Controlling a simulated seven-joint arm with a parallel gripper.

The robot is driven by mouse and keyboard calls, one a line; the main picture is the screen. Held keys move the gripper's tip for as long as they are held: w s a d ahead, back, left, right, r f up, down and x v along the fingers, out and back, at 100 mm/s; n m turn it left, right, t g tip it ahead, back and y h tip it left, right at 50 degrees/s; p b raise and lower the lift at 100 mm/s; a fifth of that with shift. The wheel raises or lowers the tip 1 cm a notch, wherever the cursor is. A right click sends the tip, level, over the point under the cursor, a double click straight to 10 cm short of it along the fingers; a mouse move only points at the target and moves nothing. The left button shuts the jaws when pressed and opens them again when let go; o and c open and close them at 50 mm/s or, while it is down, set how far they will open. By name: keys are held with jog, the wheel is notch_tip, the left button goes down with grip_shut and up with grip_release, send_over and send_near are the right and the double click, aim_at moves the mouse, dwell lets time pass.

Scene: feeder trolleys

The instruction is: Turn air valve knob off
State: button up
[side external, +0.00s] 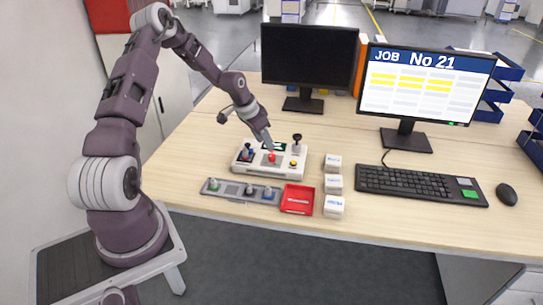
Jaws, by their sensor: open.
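A white control box (290,170) sits on the wooden table in the side external view. It carries a dark knob or lever group (246,153) at its left, a red knob (271,157) in the middle, a small yellow part (293,163) and a black-topped lever (297,144) at its right. I cannot tell which of these is the air valve knob. My gripper (268,145) is open, pointing down just above the middle of the box, near the red knob. I cannot tell whether it touches anything. The gripper partly hides the back of the box.
A grey strip with several coloured knobs (230,187) and a red tray (287,208) lie in front of the box. White boxes (333,184) stand in a column to the right.

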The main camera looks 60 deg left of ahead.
aim_at(272, 155)
jog(key=x, duration=0.7)
grip_shut()
dwell(0.4)
